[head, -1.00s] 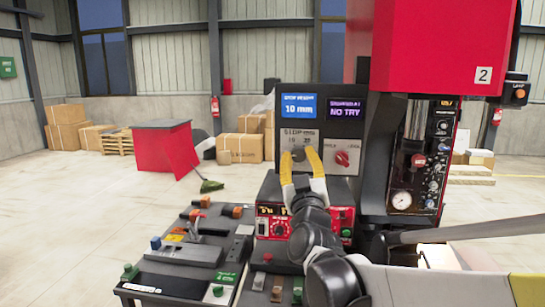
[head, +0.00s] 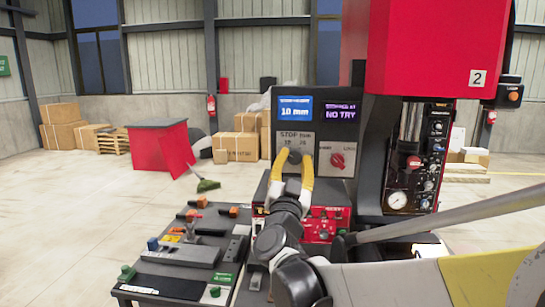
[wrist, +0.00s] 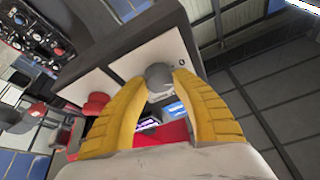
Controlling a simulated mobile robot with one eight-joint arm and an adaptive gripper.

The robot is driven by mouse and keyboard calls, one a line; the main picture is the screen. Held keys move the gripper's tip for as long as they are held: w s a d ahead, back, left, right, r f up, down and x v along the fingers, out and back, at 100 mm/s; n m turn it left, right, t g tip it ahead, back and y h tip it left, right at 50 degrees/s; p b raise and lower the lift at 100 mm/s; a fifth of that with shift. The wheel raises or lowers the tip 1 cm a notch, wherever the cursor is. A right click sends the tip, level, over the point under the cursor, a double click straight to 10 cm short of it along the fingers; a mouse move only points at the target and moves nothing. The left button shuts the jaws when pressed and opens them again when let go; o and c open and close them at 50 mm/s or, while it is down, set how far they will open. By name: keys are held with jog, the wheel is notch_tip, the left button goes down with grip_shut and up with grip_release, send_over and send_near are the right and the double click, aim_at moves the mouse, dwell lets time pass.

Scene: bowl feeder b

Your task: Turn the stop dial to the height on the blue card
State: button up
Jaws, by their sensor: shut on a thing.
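The blue card (head: 295,106) reads 10 mm at the upper left of the dark panel. Below it is a pale plate (head: 296,135) marked STOP mm, with small numbers that are partly hidden. The stop dial (wrist: 159,77) is a round grey knob in the wrist view, between my yellow fingers. My gripper (head: 294,156) is shut on the dial, with one finger on each side. The fingers cover most of the dial in the head view, and its pointer cannot be made out.
A red knob (head: 337,160) is on the plate just right of the dial. A purple display (head: 341,111) reads NO TRY. A red control box with buttons (head: 325,226) stands below, and a bench of small levers (head: 185,255) is at the lower left. The tall red machine (head: 437,50) is close on the right.

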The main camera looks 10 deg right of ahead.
jog(key=m+g+h+p, duration=0.1)
jog(key=m, duration=0.2)
jog(key=m+g+h+p, duration=0.1)
jog(key=m+h, duration=0.1)
jog(key=m, duration=0.2)
jog(key=shift+r+g, duration=0.1)
jog(key=shift+g, duration=0.2)
jog(key=shift+m, duration=0.5)
jog(key=o, duration=1.2)
jog(key=v, duration=1.2)
jog(key=shift+w+a, duration=0.1)
